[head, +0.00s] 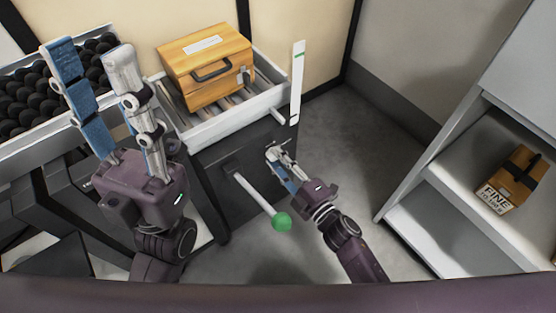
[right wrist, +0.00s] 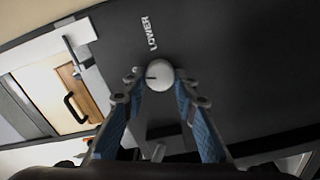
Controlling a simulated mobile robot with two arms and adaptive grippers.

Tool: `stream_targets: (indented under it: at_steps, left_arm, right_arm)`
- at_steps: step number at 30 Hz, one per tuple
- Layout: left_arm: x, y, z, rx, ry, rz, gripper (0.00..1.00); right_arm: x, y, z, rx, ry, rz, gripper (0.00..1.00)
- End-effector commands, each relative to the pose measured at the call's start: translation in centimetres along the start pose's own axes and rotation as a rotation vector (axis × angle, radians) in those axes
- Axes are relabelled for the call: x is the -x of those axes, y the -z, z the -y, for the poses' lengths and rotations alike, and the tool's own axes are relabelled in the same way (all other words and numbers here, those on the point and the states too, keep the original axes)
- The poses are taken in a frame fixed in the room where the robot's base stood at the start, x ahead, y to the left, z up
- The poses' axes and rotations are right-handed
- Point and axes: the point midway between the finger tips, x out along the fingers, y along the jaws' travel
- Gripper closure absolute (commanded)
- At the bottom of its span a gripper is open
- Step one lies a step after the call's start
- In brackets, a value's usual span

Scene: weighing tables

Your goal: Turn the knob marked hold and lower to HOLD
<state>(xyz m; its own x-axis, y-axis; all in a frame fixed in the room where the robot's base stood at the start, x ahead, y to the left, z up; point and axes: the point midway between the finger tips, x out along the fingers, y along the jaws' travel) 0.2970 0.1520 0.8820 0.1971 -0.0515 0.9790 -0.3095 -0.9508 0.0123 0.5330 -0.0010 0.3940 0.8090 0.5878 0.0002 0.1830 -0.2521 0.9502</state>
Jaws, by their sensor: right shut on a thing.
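The knob (right wrist: 160,74) is pale and round with a dark line on its face, and sits on a dark panel (right wrist: 235,60). The word LOWER (right wrist: 148,33) is printed beside it; I cannot see the word HOLD. The knob's dark line points to the left of the right wrist view, not at LOWER. My right gripper (right wrist: 160,80) is shut on the knob, one finger on each side. In the head view my right gripper (head: 279,152) is at the dark front panel and hides the knob. My left gripper (head: 89,52) is raised, open and empty.
A lever with a green ball (head: 283,221) sticks out of the panel, left of my right gripper. A wooden box (head: 205,65) stands on the rollers above. A white upright strip (head: 298,85) is behind. Shelves with a box marked FINE (head: 515,180) stand right. Black balls (head: 30,100) fill a tray left.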

Motion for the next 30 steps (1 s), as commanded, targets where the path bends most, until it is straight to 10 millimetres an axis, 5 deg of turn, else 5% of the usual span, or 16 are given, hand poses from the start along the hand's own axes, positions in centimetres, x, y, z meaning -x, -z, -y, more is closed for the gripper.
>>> stream_targets:
  at_steps: [12, 30]
  left_arm:
    - [0.70, -0.21, -0.04, 0.002, -0.001, -0.002, 0.60]
    - [0.85, -0.30, -0.04, 0.001, -0.001, 0.000, 0.60]
  right_arm:
    - [0.09, -0.07, 0.30, 0.262, 0.003, 0.001, 0.98]
    - [0.11, -0.06, 0.34, 0.335, 0.004, 0.001, 0.98]
